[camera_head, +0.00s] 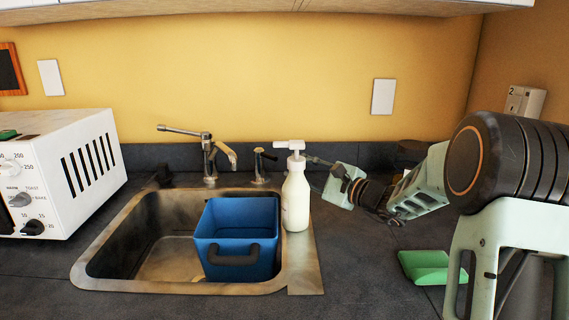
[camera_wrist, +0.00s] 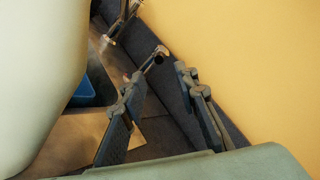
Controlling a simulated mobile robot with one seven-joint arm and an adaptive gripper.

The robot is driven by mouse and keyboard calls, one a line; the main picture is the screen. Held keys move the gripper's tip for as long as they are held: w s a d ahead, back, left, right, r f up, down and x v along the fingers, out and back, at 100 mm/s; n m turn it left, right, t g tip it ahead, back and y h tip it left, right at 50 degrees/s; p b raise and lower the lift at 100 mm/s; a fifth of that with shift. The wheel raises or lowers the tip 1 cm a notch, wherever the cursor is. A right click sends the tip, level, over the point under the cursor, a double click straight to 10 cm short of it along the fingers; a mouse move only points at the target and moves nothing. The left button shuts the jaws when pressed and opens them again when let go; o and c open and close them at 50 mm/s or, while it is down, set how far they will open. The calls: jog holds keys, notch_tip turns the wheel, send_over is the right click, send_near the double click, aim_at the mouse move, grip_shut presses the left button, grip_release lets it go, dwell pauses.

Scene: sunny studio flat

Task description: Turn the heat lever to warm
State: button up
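A small metal lever with a black handle (camera_head: 262,157) stands on the sink's back ledge, just right of the metal faucet (camera_head: 210,160); I take it for the heat lever. Its dark-tipped end (camera_wrist: 157,57) shows in the wrist view, beyond and roughly between my fingertips. My gripper (camera_head: 316,161) is right of the lever, partly behind the white pump bottle (camera_head: 296,200). In the wrist view my gripper (camera_wrist: 162,85) is open, with an empty gap between two dark fingers. It is apart from the lever.
A blue bin (camera_head: 236,236) sits in the steel sink (camera_head: 117,217). The pump bottle stands at the sink's right rim, close to my gripper. A white toaster oven (camera_head: 83,172) is at left. A green sponge-like block (camera_head: 431,267) lies at right. The yellow wall rises close behind.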

aim_at(267, 156)
jog(key=shift+v, duration=0.8)
jog(key=shift+w+d, duration=0.2)
jog(key=shift+w, duration=0.05)
jog(key=c, duration=0.4)
jog(key=w+d+n, duration=0.1)
jog(key=w+d+f+n+y+p, duration=0.1)
jog(key=d+n, duration=0.1)
jog(key=w+d+n+p, duration=0.1)
jog(key=d+n, duration=0.1)
jog(key=shift+w+d+f+g, duration=0.2)
jog(key=shift+w+f+g, duration=0.05)
jog(key=shift+w+g, duration=0.15)
grip_shut()
jog(key=shift+n, duration=0.3)
jog(key=shift+y, duration=0.3)
jog(key=x, duration=0.9)
jog(key=shift+a+f, duration=0.1)
jog(key=shift+f, duration=0.1)
jog(key=a, duration=0.1)
jog(key=s+a, duration=0.1)
jog(key=shift+a+r, duration=0.35)
jog(key=shift+r, duration=0.05)
jog(key=shift+s+a, duration=0.4)
jog(key=shift+a, duration=0.05)
